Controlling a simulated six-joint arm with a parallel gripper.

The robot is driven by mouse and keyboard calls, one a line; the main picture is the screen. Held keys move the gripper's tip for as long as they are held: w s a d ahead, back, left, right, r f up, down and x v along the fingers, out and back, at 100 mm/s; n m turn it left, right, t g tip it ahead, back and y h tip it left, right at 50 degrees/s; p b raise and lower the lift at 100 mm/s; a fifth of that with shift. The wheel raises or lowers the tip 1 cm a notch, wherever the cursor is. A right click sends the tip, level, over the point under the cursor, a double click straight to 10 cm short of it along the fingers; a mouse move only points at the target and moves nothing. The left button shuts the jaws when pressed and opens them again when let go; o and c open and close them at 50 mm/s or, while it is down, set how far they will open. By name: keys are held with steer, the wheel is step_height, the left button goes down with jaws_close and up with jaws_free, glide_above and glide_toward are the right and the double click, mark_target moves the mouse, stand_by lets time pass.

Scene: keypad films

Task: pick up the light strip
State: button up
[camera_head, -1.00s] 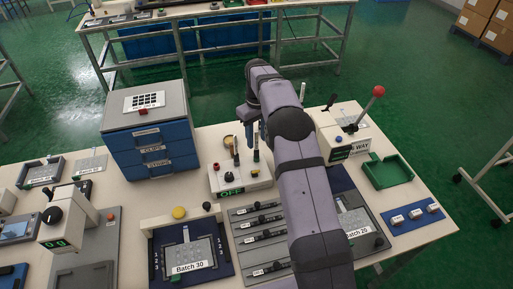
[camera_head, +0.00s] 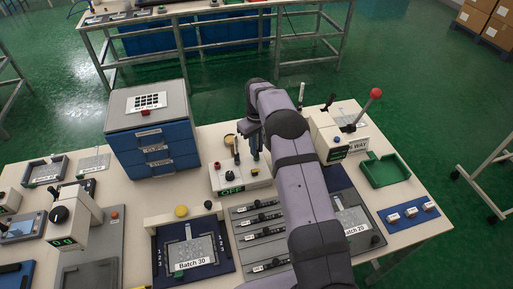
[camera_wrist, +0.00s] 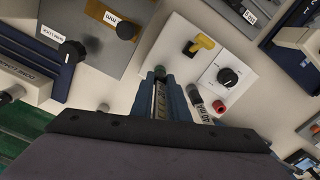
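A white box with a green lit display (camera_head: 232,190) stands near the middle of the table and carries upright slim pieces with dark tops. In the wrist view, a narrow pale strip with dark marks (camera_wrist: 158,103) lies between the blue fingers of my gripper (camera_wrist: 161,84). I take it for the light strip, but its label is too small to read. A second labelled piece with a black top (camera_wrist: 194,94) stands to the right, outside the fingers. In the head view my gripper (camera_head: 252,147) is low over the box, partly hidden by my arm. Finger contact cannot be made out.
A blue drawer cabinet (camera_head: 155,147) stands left. A green tray (camera_head: 386,170) and a red-knobbed lever (camera_head: 375,93) are right.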

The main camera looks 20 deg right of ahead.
jaws_close()
steer(key=shift+r, duration=0.15)
steer(key=shift+w+r, duration=0.1)
steer(key=shift+r, duration=0.15)
step_height(320, 180, up, 9)
steer(key=b, duration=0.3)
steer(key=shift+r, duration=0.2)
steer(key=s+a+r+m+p, duration=0.15)
steer(key=s+a+p, duration=0.25)
steer(key=a+p, duration=0.4)
steer(key=w+a+f+n, duration=0.1)
steer(key=w+a+f, duration=0.2)
steer(key=a, duration=0.4)
steer(key=shift+w, duration=0.45)
